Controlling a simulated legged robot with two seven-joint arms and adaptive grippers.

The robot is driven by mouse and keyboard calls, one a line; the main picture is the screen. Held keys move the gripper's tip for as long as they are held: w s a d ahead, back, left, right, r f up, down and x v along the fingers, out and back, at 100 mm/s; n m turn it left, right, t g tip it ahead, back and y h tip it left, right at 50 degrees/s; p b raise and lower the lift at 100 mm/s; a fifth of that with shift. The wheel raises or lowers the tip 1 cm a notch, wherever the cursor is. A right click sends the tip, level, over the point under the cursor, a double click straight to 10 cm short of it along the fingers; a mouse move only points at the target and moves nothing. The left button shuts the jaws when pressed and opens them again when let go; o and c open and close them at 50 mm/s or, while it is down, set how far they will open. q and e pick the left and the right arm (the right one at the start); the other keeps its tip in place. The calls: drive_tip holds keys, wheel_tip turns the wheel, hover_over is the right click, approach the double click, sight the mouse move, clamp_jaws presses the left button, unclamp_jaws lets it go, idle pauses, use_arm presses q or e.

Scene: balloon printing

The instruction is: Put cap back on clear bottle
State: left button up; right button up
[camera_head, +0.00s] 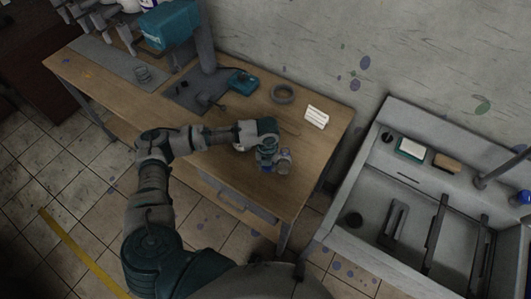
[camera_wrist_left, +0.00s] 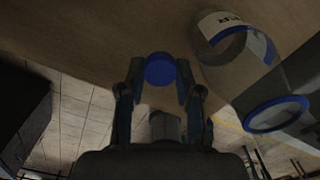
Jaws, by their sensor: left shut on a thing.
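My left gripper (camera_head: 266,160) is over the front right part of the wooden table, just left of the clear bottle (camera_head: 284,161). In the left wrist view, my left gripper (camera_wrist_left: 160,75) is shut on a round blue cap (camera_wrist_left: 160,69), held between its fingertips. The clear bottle (camera_wrist_left: 278,116) shows at the right of that view, apart from the cap, with a blue ring and a white printed label. In the head view, blue shows at the gripper's tip, too small to tell in detail. My right gripper is not in view.
The wooden table (camera_head: 318,146) also holds a dark ring (camera_head: 283,94), a white pad (camera_head: 317,117), a small teal box (camera_head: 242,81) and a teal machine (camera_head: 169,24) at the back. A grey sink unit (camera_head: 375,187) stands right of it.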

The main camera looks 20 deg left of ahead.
use_arm(q)
drive_tip(key=s+d, duration=0.2)
drive_tip(key=s, duration=0.1)
drive_tip(key=s+d, duration=0.1)
drive_tip(key=s, duration=0.1)
drive_tip(key=shift+s+d+r, duration=0.1)
drive_tip(key=shift+s+r, duration=0.1)
drive_tip(key=shift+r, duration=0.1)
